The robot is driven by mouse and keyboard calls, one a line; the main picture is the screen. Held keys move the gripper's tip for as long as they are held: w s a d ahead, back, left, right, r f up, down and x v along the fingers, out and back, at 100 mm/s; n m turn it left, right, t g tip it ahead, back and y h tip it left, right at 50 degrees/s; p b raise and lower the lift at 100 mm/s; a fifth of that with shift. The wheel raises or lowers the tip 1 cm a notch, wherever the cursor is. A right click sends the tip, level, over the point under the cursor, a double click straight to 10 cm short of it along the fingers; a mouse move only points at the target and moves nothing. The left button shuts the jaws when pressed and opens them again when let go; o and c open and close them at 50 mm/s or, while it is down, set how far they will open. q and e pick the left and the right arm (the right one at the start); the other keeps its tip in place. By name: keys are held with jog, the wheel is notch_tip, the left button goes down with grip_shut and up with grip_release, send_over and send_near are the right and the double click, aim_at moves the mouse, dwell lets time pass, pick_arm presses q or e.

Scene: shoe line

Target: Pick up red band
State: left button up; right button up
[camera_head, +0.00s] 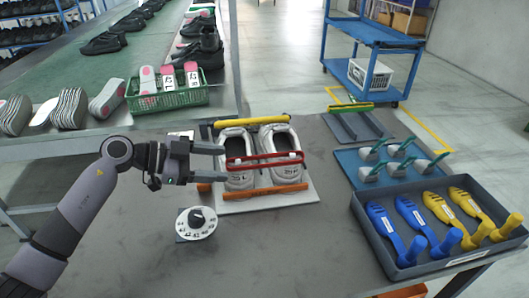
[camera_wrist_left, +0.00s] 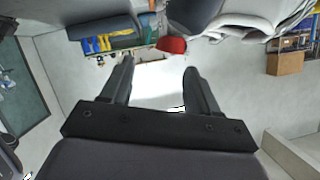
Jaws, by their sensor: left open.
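The red band (camera_head: 265,160) is a long loop lying across the two pale grey shoes (camera_head: 240,145), which stand side by side on a light board (camera_head: 305,190). My left gripper (camera_head: 222,165) is open, with its fingers pointing right at the band's left end. In the head view, the fingers overlap the left shoe's edge, and I cannot tell whether they touch it. In the left wrist view, a red end (camera_wrist_left: 171,45), probably of the band, shows just beyond the open fingers (camera_wrist_left: 160,68), with nothing between them. My right gripper is not in view.
A yellow bar (camera_head: 250,121) lies behind the shoes, and orange bars (camera_head: 228,189) lie in front. A numbered dial (camera_head: 196,221) stands nearer. A grey tray (camera_head: 440,258) with blue and yellow tools is at the right. A green basket (camera_head: 165,98) is behind.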

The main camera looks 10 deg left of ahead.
aim_at(235, 160)
pick_arm(q)
jog(key=shift+w+a+x, duration=0.1)
jog(key=shift+w+x, duration=0.1)
jog(key=shift+x, duration=0.95)
jog(key=shift+w+a+x, duration=0.1)
jog(key=shift+w+x, duration=0.1)
jog(key=shift+x, duration=1)
jog(key=shift+w+a+x, duration=0.1)
jog(key=shift+w+x, duration=0.1)
jog(key=shift+x, duration=0.95)
jog(key=shift+r, duration=0.1)
jog(key=shift+c, duration=0.3)
jog(key=c, duration=1)
